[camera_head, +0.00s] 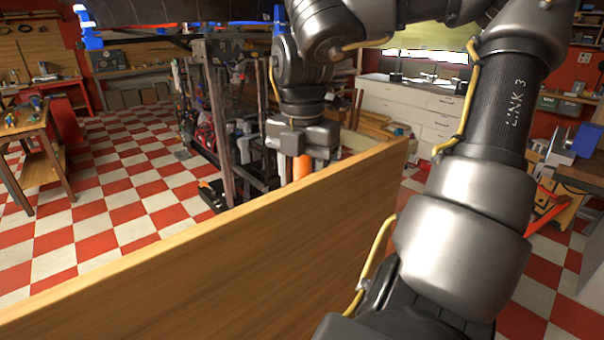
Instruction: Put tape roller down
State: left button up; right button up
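My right gripper (301,163) hangs down at the centre, just beyond the top edge of a wooden panel. An orange upright piece, seemingly part of the tape roller (301,168), sits between its fingers and fills the gap. The gripper appears shut on it. The panel hides the lower part of the orange piece and the fingertips, so I cannot tell whether it touches a surface below. My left gripper is not in view.
The wooden panel (230,260) crosses the foreground diagonally, close to my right arm. Behind the gripper stands a dark rack (221,125) with tools. A wooden table (22,125) is at left, white drawers (425,105) at back right. Checkered floor (110,215) is open at left.

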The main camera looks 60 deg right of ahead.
jog(key=shift+r, duration=0.65)
notch_tip(320, 180, up, 10)
jog(key=shift+a+f+p, duration=0.1)
jog(key=shift+p, duration=1.1)
jog(key=shift+r, duration=0.7)
